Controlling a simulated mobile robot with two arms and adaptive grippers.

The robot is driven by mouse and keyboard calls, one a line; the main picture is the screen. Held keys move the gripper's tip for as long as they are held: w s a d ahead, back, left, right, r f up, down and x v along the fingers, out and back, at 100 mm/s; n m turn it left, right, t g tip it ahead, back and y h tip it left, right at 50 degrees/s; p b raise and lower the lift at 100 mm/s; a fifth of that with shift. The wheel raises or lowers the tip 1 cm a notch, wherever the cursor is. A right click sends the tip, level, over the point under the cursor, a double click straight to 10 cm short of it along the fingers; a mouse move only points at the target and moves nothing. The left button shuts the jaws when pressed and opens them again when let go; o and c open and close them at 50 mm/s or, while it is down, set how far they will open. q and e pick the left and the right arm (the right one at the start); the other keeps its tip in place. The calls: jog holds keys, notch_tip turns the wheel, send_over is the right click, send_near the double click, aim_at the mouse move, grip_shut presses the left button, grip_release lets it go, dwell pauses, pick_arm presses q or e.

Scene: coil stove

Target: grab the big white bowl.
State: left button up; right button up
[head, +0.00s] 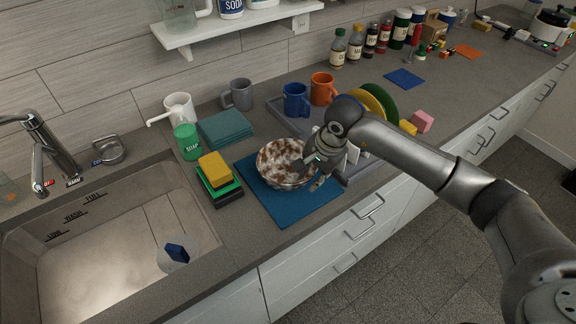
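The big white bowl (277,153), smeared with brown stains inside, stands upright on a blue mat (262,197) to the right of the sink. My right gripper (309,174) reaches in from the right and is at the bowl's right rim. One finger seems to be over the inside of the bowl and the other outside it. The gripper covers part of that rim, so I cannot tell whether the fingers press on it. My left gripper is not in view.
Stacked sponges (214,170), a green soap bottle (187,141) and folded teal cloths (225,127) stand left of the bowl. A grey rack (287,123) with mugs and plates is behind and right. The sink (110,250) opens at left.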

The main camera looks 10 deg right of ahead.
jog(key=shift+f, duration=0.2)
grip_shut()
jog(key=shift+w+r, duration=0.1)
jog(key=shift+r, duration=0.1)
